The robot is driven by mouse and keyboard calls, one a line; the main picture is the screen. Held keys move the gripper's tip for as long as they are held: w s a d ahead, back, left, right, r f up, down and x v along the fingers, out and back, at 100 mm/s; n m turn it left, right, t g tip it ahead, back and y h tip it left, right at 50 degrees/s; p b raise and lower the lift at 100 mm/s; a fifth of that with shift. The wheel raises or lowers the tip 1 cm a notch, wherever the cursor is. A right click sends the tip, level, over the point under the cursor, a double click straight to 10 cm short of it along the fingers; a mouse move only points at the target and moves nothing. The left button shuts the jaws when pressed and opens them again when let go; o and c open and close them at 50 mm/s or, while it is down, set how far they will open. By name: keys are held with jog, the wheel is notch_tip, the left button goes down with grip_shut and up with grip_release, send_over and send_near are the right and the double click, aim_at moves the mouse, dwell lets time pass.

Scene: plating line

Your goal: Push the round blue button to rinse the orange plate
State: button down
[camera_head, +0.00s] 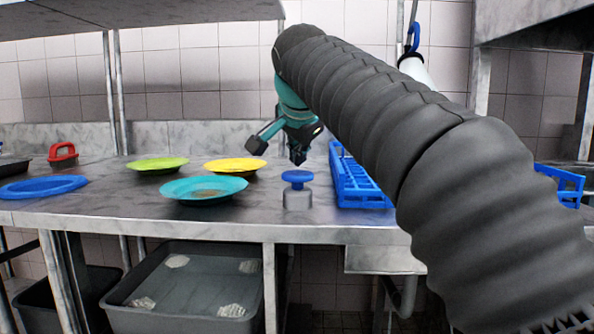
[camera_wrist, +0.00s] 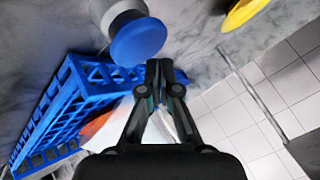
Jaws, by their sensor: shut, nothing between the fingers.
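The round blue button (camera_head: 297,176) sits on a grey cylindrical base (camera_head: 298,199) near the table's front edge. It also shows in the wrist view (camera_wrist: 138,42), upper centre-left. My gripper (camera_head: 298,160) is shut and empty, pointing down just above the button in the head view. In the wrist view its fingertips (camera_wrist: 159,66) are together beside the button's edge; I cannot tell whether they touch it. No orange plate is clearly seen. The wrist view shows an orange patch (camera_wrist: 98,124) by the blue rack, partly hidden, and I cannot tell what it is.
A blue rack (camera_head: 352,183) stands right of the button. Teal (camera_head: 203,189), yellow (camera_head: 235,166) and green (camera_head: 157,164) plates lie to the left, the teal one stained. A blue ring-like item (camera_head: 42,187) and a red-handled item (camera_head: 62,154) are farther left.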

aim_at(297, 174)
notch_tip(297, 174, up, 5)
jog(key=p, duration=0.5)
jog(key=shift+r, duration=0.1)
jog(key=shift+a, duration=0.1)
dwell(0.6)
